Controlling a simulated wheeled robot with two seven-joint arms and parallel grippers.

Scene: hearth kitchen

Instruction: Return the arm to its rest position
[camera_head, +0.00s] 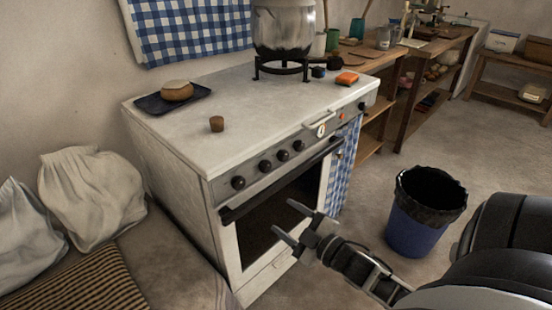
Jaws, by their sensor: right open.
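My right gripper (287,222) is in the lower middle of the head view, in front of the stove's oven door. Its two fingers are spread apart and nothing is between them. My right arm (480,270) comes in from the lower right corner. My left gripper is not in the picture.
A white stove (240,105) carries a pot (283,30), a dark tray (155,103) with a round loaf-like thing, a small cork (217,124) and an orange block (347,78). A blue bin (412,230) stands on the floor at right. Pale sacks (90,195) lie at left.

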